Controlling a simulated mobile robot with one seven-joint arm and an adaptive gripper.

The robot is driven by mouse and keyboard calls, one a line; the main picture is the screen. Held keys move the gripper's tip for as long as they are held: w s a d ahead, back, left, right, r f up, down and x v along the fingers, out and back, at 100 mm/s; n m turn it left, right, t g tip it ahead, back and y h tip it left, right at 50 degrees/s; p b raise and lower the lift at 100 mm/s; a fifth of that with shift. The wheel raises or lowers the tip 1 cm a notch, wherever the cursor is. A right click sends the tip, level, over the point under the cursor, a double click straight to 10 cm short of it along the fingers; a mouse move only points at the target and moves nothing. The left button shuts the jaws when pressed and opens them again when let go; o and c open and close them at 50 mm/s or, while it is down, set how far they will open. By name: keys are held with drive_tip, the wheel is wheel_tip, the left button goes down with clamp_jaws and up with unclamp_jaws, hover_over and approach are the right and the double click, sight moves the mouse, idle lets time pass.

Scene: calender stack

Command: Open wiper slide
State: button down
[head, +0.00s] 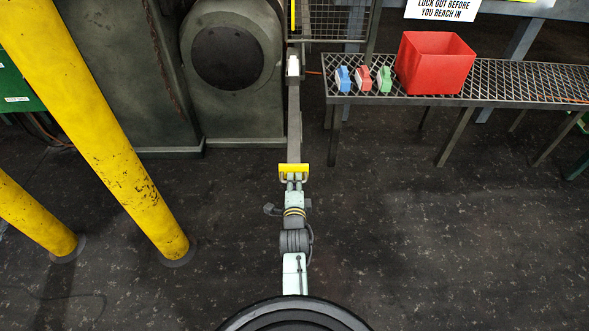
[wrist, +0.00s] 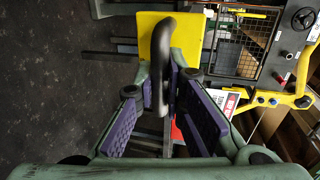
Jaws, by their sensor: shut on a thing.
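The wiper slide (head: 294,115) is a long grey bar that sticks out from the machine toward me in the head view. A yellow plate (head: 293,168) caps its near end and also shows in the wrist view (wrist: 149,35). A dark curved handle (wrist: 171,58) stands out from the plate. My gripper (head: 293,181) is at this handle, in line with the bar. In the wrist view its purple-padded fingers (wrist: 165,97) are shut on the handle, one on each side. The far end of the bar, inside the machine, is hidden.
A grated bench (head: 515,82) at the right holds a red bin (head: 436,64) and blue (head: 343,79), red (head: 363,79) and green (head: 384,79) small items. Yellow posts (head: 110,130) stand at the left. The floor around my arm is clear.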

drive_tip(key=shift+f+v, duration=0.25)
drive_tip(key=shift+v, duration=0.95)
drive_tip(key=shift+f+v, duration=0.25)
drive_tip(key=shift+v, duration=0.95)
drive_tip(key=shift+s, duration=0.1)
drive_tip(key=c, duration=1.7)
unclamp_jaws()
drive_tip(key=shift+o, duration=0.2)
